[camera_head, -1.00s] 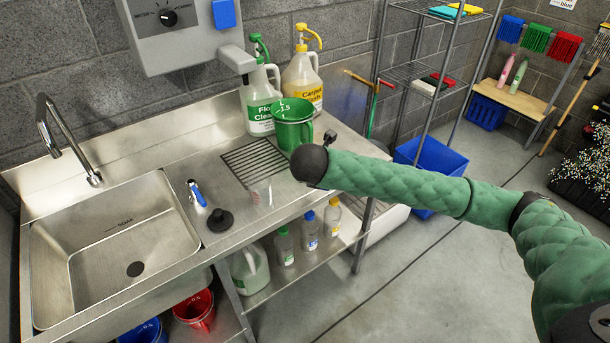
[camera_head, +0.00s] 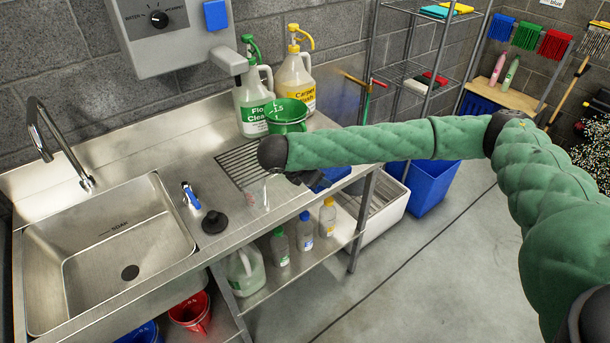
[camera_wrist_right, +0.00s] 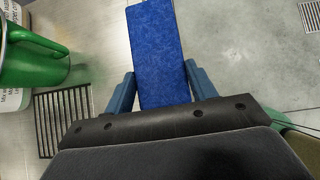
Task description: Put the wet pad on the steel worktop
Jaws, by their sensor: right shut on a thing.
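A blue pad (camera_wrist_right: 157,50) is held between the two fingers of my right gripper (camera_wrist_right: 158,88) in the right wrist view. In the head view, part of the pad (camera_head: 333,178) shows below my right forearm, by the right end of the steel worktop (camera_head: 232,237). My right gripper (camera_head: 300,178) is mostly hidden by the arm there. The pad appears over the worktop's right edge, with floor beyond it. I cannot tell whether it touches the steel. Wetness cannot be seen. My left gripper is not in view.
A green jug (camera_head: 287,113) and two pump bottles stand behind my forearm. A drain grate (camera_head: 238,160), a black plunger-like piece (camera_head: 214,222) and the sink (camera_head: 105,255) lie to the left. A blue bin (camera_head: 432,185) stands on the floor at right.

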